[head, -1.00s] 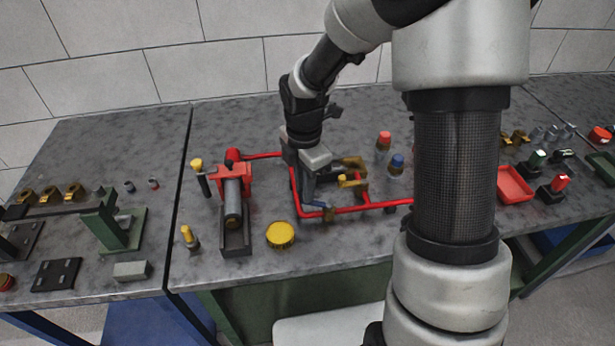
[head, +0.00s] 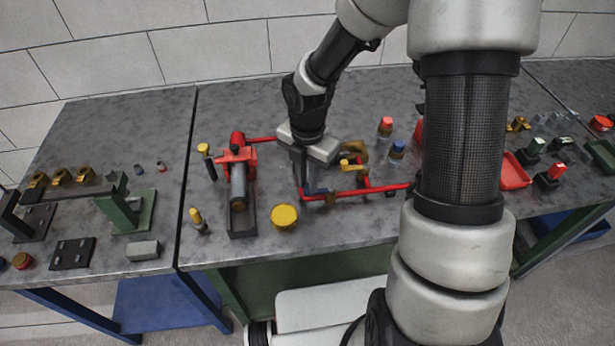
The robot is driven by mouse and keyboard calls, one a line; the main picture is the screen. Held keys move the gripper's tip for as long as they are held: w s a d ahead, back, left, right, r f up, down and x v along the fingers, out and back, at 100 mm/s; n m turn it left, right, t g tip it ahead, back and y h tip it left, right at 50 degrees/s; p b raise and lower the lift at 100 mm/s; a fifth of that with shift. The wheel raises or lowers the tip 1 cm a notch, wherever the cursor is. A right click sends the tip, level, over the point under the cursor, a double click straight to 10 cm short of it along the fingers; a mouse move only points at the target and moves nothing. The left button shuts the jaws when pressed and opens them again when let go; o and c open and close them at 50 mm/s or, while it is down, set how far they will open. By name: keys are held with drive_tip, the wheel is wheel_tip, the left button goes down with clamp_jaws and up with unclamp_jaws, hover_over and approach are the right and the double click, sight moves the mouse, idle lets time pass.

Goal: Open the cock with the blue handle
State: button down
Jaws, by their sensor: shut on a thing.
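The cock with the blue handle (head: 320,190) sits on the front run of the red pipe (head: 345,194) on the middle table. Only a small part of the blue handle shows beside my fingers. My gripper (head: 308,188) points down at this spot, its fingers shut on the blue handle at the pipe's front left corner. The fingers and palm hide most of the cock, so the handle's exact angle cannot be told.
A red pump (head: 238,156) with a grey cylinder stands left of the pipes. A yellow round cap (head: 284,216) lies in front. A red-topped bottle (head: 386,126) and a blue-topped bottle (head: 397,150) stand behind right. My arm hides the table's right part.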

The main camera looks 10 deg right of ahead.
sight(307, 185)
drive_tip(key=c, duration=1.7)
unclamp_jaws()
drive_tip(key=shift+o, duration=0.2)
wheel_tip(307, 185, up, 18)
drive_tip(key=p, duration=0.2)
drive_tip(key=shift+f, duration=0.25)
